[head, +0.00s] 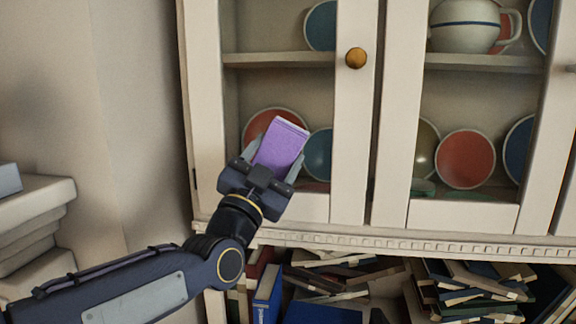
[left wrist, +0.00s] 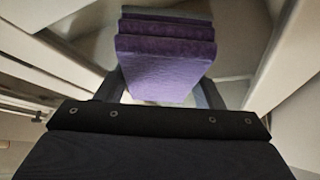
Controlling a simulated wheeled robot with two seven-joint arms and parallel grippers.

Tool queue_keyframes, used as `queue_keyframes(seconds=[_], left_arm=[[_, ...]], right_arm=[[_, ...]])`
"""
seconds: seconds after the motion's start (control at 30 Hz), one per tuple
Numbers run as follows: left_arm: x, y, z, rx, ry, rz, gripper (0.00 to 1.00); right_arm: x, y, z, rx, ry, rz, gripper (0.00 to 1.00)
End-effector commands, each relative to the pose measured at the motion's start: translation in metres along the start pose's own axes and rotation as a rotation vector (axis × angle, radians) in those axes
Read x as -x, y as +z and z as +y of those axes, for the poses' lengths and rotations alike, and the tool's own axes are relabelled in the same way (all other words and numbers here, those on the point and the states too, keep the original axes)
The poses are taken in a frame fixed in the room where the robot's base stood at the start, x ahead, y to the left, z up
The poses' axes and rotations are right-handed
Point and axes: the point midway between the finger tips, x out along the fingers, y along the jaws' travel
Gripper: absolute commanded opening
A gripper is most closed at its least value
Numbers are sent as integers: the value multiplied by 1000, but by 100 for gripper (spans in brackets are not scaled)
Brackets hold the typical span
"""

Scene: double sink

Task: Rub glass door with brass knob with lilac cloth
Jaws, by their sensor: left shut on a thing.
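The lilac cloth (head: 281,147) is a folded purple block, held between the fingers of my left gripper (head: 273,160), which is shut on it. In the left wrist view the cloth (left wrist: 165,65) sits between the two fingers. The glass door with the brass knob (head: 343,137) is the left cabinet door, and it looks closed. Its brass knob (head: 356,58) is on the right stile. The cloth is in front of the lower part of this door's pane; I cannot tell whether it touches the glass. My right gripper is not in view.
A second glass door (head: 396,120) is to the right, with a teapot (head: 465,26) and plates (head: 465,158) behind it. Below the cabinet's ledge (head: 400,243) lie many jumbled books (head: 340,270). A pale stepped block (head: 35,225) stands at left. Bare wall is left of the cabinet.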

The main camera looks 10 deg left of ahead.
Motion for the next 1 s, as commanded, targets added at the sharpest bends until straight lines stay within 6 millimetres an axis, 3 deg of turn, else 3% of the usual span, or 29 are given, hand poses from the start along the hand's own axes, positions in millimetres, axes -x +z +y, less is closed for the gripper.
queue_keyframes(seconds=[0.7, 1.0], left_arm=[[10, 20, -41, -1, -3, -2, 43], [5, 10, -48, 0, -3, -2, 43]], right_arm=[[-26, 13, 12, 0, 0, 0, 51], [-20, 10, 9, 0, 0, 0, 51]])
